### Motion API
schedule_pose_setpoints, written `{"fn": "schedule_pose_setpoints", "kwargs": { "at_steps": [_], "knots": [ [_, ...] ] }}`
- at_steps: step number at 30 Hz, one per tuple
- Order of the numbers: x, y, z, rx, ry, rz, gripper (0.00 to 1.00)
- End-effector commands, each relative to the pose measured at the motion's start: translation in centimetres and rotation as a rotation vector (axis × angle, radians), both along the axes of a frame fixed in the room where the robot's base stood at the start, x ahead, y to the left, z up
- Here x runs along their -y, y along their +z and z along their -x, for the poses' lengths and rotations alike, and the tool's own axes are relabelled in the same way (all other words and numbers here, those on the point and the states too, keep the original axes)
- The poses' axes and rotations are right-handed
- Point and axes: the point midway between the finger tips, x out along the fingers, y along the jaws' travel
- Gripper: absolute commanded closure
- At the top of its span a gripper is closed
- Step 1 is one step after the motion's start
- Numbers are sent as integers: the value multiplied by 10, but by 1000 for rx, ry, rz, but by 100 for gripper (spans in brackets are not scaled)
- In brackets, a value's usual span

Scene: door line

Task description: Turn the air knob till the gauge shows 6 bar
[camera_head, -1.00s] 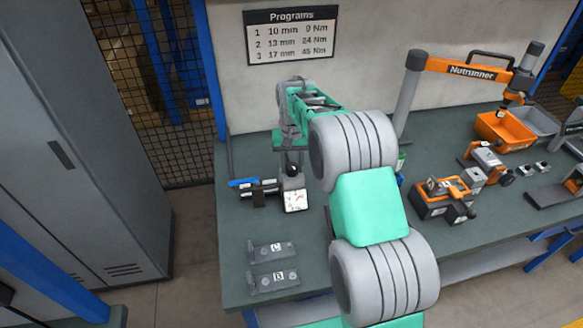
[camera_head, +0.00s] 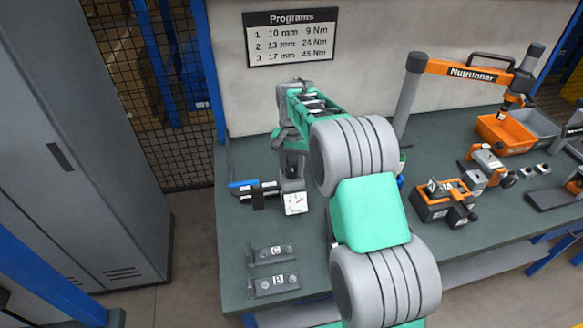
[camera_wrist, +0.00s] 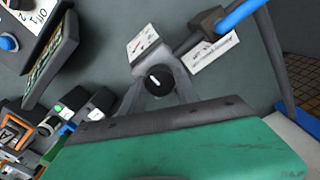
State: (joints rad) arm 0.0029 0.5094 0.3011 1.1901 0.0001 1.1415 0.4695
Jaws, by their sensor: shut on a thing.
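The air unit stands on the workbench with a square white gauge (camera_head: 296,203) on its front; the gauge also shows in the wrist view (camera_wrist: 144,44). A thin red needle shows on its face, but the scale is too small to read. The black air knob (camera_wrist: 158,78) with a white mark sits beside the gauge in the wrist view. My gripper (camera_head: 292,172) is over the unit from above, and its grey fingers (camera_wrist: 160,84) are shut on the knob, one on each side.
A blue hose (camera_wrist: 238,13) runs from the unit's side. Plates marked C (camera_head: 273,253) and B (camera_head: 274,284) lie in front. Orange tools (camera_head: 445,202) and an orange bin (camera_head: 505,134) stand to the right. A Programs sign (camera_head: 291,38) hangs behind.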

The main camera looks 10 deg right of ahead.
Motion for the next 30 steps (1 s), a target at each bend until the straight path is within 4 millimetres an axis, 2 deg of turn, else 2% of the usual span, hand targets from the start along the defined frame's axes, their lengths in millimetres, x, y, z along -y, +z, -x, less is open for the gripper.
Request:
{"fn": "schedule_pose_setpoints", "kwargs": {
  "at_steps": [2,3,10,17,20,30],
  "knots": [
    [0,1,0,2,1,0,100],
    [0,1,0,2,1,0,60],
    [0,0,0,1,1,0,41],
    [0,1,0,1,1,0,41],
    [0,7,-1,4,1,0,41],
    [0,69,-1,4,1,0,41]
  ]
}}
